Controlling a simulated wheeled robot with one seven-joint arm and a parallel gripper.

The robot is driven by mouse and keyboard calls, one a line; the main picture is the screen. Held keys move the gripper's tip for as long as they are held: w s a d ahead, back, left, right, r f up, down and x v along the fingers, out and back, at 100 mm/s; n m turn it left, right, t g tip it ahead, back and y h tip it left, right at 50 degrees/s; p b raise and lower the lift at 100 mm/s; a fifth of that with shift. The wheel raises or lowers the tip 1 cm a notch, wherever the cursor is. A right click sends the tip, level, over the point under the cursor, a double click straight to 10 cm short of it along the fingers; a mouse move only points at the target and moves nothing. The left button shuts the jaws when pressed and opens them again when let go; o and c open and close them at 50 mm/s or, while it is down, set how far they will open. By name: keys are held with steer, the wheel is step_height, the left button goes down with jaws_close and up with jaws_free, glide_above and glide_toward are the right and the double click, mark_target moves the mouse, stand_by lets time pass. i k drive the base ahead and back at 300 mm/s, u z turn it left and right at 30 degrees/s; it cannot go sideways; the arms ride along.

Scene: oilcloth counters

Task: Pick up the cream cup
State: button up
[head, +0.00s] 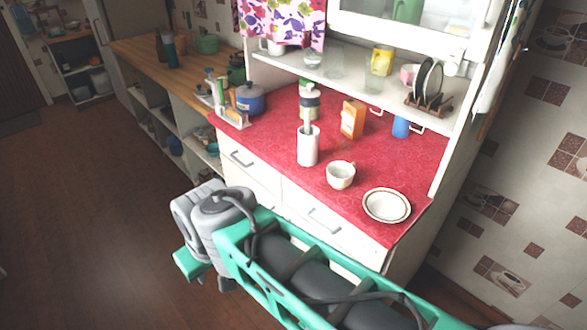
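The cream cup (340,176) stands upright on the red patterned counter (285,135), near its front edge. Its open top faces up and its handle points to the right. It looks empty from here. My arm crosses the lower part of the head view, in front of the cabinet and below the counter top. No gripper fingers can be made out, and nothing of mine touches the cup.
A white bowl (387,205) sits right of the cup, near the edge. A white cylindrical holder (308,146) stands to its left. Behind are an orange box (352,119), a blue cup (401,127) and a blue pot (250,98). A shelf (340,80) overhangs the back.

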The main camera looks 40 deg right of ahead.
mark_target(340, 174)
steer(key=u, duration=0.2)
steer(key=i, duration=0.8)
steer(key=z, duration=0.55)
steer(key=i, duration=0.55)
steer(key=z, duration=0.55)
